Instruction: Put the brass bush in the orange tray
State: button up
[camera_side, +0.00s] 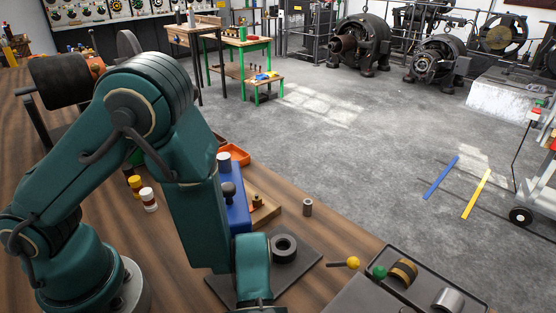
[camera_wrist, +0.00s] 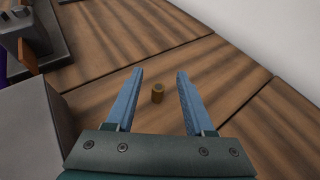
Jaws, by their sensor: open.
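In the wrist view a small brass-brown cylinder with a dull greenish top, which looks like the brass bush (camera_wrist: 158,94), stands upright on the wooden bench. My gripper (camera_wrist: 160,74) is open, with one blue finger to each side of the bush in the picture. No contact shows, and the height of the fingers above the bench is hard to tell. In the side view the fingers are out of sight at the bottom edge, and I cannot make out this bush there. The orange tray (camera_side: 239,154) lies on the bench behind my arm, partly hidden by it.
In the side view a blue block (camera_side: 236,213) and a dark mat with a black ring (camera_side: 284,248) are near my arm. A dark tray (camera_side: 462,297) holds parts at lower right. The wrist view shows clear wood around the bush.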

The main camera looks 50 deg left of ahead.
notch_tip(320, 180, up, 3)
jog(key=shift+r, duration=0.1)
jog(key=shift+o, duration=0.5)
jog(key=shift+r, duration=0.4)
